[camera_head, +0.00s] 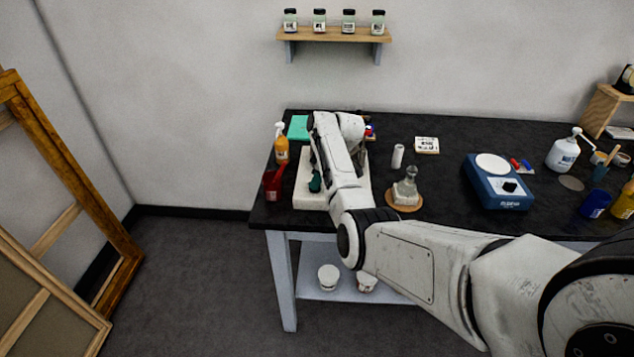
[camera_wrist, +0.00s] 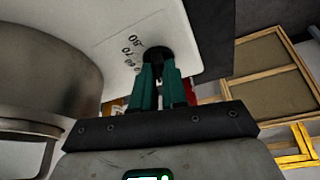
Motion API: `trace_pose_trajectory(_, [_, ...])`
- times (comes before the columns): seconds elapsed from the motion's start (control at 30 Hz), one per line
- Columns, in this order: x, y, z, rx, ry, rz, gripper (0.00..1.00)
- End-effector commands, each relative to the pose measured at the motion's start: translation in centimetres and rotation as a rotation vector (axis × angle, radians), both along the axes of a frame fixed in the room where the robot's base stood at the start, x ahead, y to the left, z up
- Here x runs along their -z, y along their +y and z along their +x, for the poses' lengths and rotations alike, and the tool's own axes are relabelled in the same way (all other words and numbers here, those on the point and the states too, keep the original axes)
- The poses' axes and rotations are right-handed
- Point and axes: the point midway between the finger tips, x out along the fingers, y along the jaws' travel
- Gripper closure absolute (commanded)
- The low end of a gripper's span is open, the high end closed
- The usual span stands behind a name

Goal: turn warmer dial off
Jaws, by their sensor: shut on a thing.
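The white warmer (camera_head: 311,196) stands near the left end of the black table, partly hidden by my arm. In the wrist view its pale front panel (camera_wrist: 118,40) shows printed numbers around a black dial (camera_wrist: 155,50). My gripper (camera_wrist: 157,70) has its two teal fingers closed on the dial, one on each side. Which number the dial points at cannot be read. In the head view my gripper (camera_head: 315,183) shows as a small teal part at the warmer's front, and the dial is hidden there.
A red container (camera_head: 272,183) and an orange spray bottle (camera_head: 281,145) stand close left of the warmer. A glass flask (camera_head: 406,188) stands to its right. A blue device (camera_head: 497,190) sits further right. Wooden frames (camera_head: 72,190) lean at the left wall.

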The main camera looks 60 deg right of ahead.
Motion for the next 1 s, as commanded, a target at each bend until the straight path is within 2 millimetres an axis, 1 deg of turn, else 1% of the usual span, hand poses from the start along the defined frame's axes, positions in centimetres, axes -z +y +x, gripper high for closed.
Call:
trace_pose_trajectory(0.23, [-0.11,-0.09,0.06,-0.036,-0.002,-0.002,1.00])
trace_pose_trajectory(0.6, [-0.13,-0.07,0.08,-0.039,-0.002,-0.003,1.00])
trace_pose_trajectory(0.63, [-0.13,-0.07,0.08,-0.038,-0.002,-0.002,0.84])
trace_pose_trajectory(0.8, [-0.09,-0.05,0.06,-0.037,-0.001,-0.001,0.68])
trace_pose_trajectory(0.87, [-0.07,-0.05,0.04,-0.037,-0.001,-0.001,0.62])
trace_pose_trajectory(1.0, [-0.04,-0.05,0.03,-0.038,0.000,0.000,0.62])
